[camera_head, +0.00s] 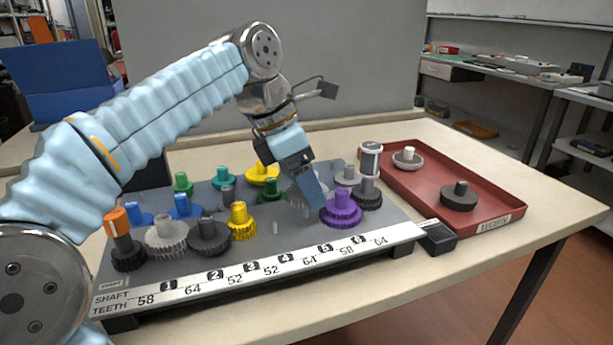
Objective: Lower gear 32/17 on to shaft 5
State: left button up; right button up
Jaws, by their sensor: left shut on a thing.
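My left gripper (316,205) points down over the right half of the grey gear board (258,277). It is shut on a light grey gear (294,199), which is mostly hidden behind the fingers. Whether this gear touches anything below cannot be seen. A purple gear (341,210) stands just right of the fingertips, close to them. The number 5 is on the front label strip (323,249). Shaft 5 itself cannot be made out, and the gripper covers part of the board behind that number. A short bare pin (275,228) stands left of the fingers. My right gripper is not in view.
Yellow (240,224), dark grey (208,238), green, blue and other gears crowd the board around the gripper. A grey-and-white cylinder (370,158) stands behind the purple gear. A red tray (405,197) holding two gears lies to the right. The table's front is clear.

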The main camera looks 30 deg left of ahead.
pick_arm(q)
jog(key=shift+p, duration=0.35)
dwell(0.4)
jog(key=shift+f, duration=0.35)
dwell(0.6)
jog(key=shift+p, duration=0.3)
dwell(0.7)
jog(key=shift+f+b, duration=0.55)
jog(key=shift+f, duration=0.4)
dwell(0.4)
jog(key=o, duration=1.1)
jog(key=shift+p+v, duration=1.45)
jog(key=shift+v, duration=5.45)
